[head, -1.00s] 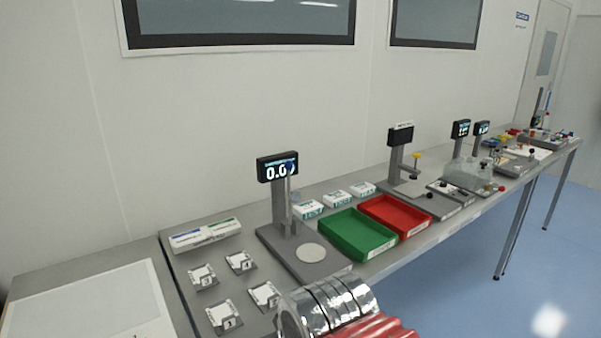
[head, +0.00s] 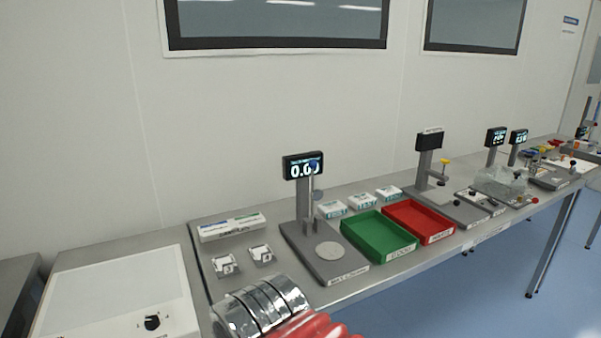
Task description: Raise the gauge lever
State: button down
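A thickness gauge stands on the bench, with a dark display (head: 303,166) reading about "0.00" on a grey post. A round pale plate (head: 329,250) lies on the grey gauge base (head: 345,269). My gripper is out of view; a silver-ringed and red part, likely of my arm, shows at the bottom, left of and nearer than the base.
Right of the gauge are a green tray (head: 379,236) and a red tray (head: 418,221), with small white boxes (head: 361,202) behind. A second stand (head: 429,140) and more instruments follow.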

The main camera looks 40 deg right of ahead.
aim_at(317, 194)
jog(key=u, duration=1.25)
jog(key=k, duration=1)
jog(key=z, duration=1.05)
jog(key=i, duration=0.85)
jog(key=z, duration=0.05)
